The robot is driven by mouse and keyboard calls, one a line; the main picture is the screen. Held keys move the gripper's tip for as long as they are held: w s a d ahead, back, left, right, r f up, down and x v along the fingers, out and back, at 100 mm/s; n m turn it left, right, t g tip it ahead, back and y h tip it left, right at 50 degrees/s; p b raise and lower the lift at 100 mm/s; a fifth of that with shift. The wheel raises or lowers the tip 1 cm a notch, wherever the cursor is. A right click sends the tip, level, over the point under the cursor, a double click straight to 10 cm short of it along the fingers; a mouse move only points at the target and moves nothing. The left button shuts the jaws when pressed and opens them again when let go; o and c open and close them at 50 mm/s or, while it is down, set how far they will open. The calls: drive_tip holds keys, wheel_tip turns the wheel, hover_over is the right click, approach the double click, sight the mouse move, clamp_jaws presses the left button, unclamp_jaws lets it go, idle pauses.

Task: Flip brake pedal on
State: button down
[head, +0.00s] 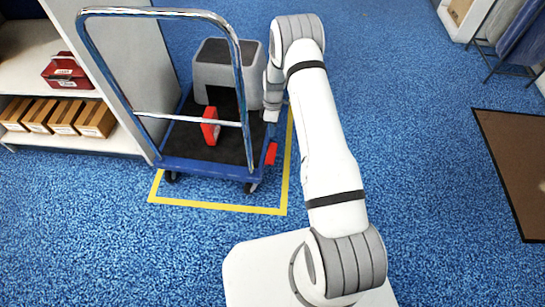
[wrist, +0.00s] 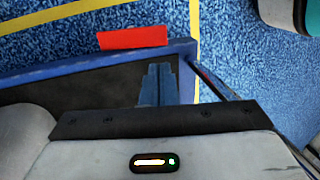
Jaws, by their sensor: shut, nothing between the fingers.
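The blue platform cart (head: 205,168) has a dark deck and a tall metal push handle. A red pedal (head: 271,153) sticks out from its right side, close to the front corner. In the wrist view the red pedal (wrist: 133,37) lies along the outer side of the blue deck edge. My gripper (head: 270,116) is beside the cart's right edge, farther back than the pedal and apart from it. In the wrist view my gripper's fingers (wrist: 158,68) are shut together and empty, showing over the dark deck. I cannot tell the pedal's exact tilt.
A grey step stool (head: 213,65) and a red object (head: 210,126) stand on the deck. A yellow floor outline (head: 220,207) surrounds the cart. A shelf (head: 75,140) with cartons is at left. A brown mat (head: 515,160) lies at right; blue floor between is clear.

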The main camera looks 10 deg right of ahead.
sight(270, 162)
drive_tip(key=b+x, duration=0.5)
drive_tip(key=x, duration=0.9)
